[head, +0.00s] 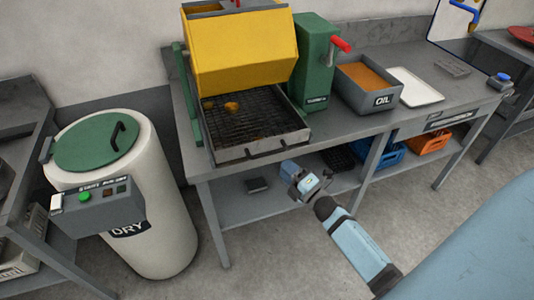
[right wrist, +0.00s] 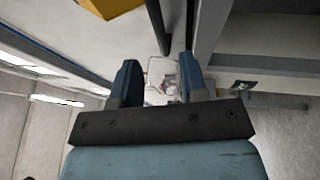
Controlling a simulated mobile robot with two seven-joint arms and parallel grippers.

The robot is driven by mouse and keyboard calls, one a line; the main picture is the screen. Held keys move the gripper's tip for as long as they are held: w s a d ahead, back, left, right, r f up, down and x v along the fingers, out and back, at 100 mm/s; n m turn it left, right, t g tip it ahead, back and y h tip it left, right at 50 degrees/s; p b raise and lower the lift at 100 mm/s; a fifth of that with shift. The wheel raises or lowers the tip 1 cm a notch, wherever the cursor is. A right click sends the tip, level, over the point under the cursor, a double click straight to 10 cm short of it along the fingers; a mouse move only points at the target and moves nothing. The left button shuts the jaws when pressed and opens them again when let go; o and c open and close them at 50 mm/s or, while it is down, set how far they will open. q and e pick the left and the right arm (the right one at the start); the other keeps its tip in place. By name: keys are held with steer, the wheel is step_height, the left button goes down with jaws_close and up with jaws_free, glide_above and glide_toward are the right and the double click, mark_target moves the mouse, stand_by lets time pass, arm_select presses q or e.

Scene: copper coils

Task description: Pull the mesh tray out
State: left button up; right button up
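The mesh tray (head: 240,126) lies on the grey workbench under the yellow hopper-like cover (head: 243,50). It is a dark grid in a metal frame, with a dark handle (head: 268,150) along its front edge. A small orange-brown piece (head: 231,106) lies on the mesh. My right gripper (head: 292,168) is just in front of and below the tray's front right corner, apart from the handle as far as I can see. In the right wrist view its two fingers (right wrist: 157,70) stand apart with nothing held between them. My left gripper is not in view.
A green crank box (head: 312,62) with a red handle stands right of the tray. Further right are the OIL bin (head: 368,88) and a white tray (head: 415,87). A cream drum (head: 125,190) stands left. The lower shelf holds blue (head: 378,155) and orange (head: 428,141) crates.

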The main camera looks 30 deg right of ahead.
mark_target(269, 153)
steer(key=x, duration=0.8)
steer(key=shift+w+p, duration=0.1)
steer(key=shift+p, duration=0.25)
jaws_close()
